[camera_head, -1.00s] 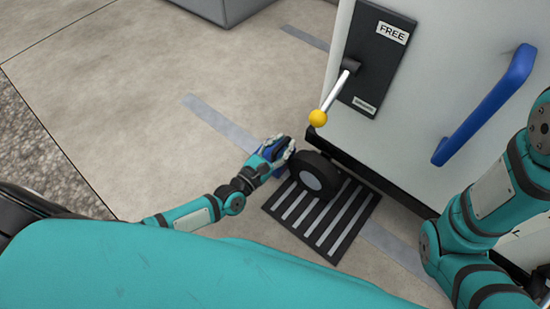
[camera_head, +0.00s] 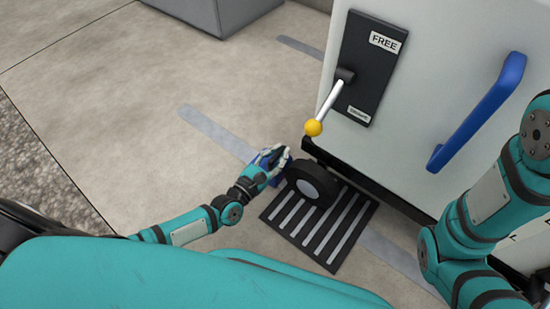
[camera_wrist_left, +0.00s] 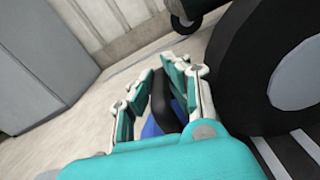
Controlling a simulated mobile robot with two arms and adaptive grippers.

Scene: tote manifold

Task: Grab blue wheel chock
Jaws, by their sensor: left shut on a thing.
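The blue wheel chock (camera_head: 277,176) is beside the left side of the black wheel (camera_head: 318,178). My left gripper (camera_head: 272,156) is shut on the chock and hides much of it. In the left wrist view the chock (camera_wrist_left: 152,128) shows as blue and dark parts between the fingers of my left gripper (camera_wrist_left: 170,85). The wheel (camera_wrist_left: 225,70) stands close on the right there. I cannot tell whether the chock touches the floor. My right arm is at the right of the head view, but its gripper is out of sight.
The wheel stands on a black striped mat (camera_head: 337,250) under a white cart (camera_head: 440,130). The cart has a lever with a yellow knob (camera_head: 313,127), a "FREE" plate and a blue handle (camera_head: 478,112). A grey box (camera_head: 215,15) stands at the back. Floor to the left is clear.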

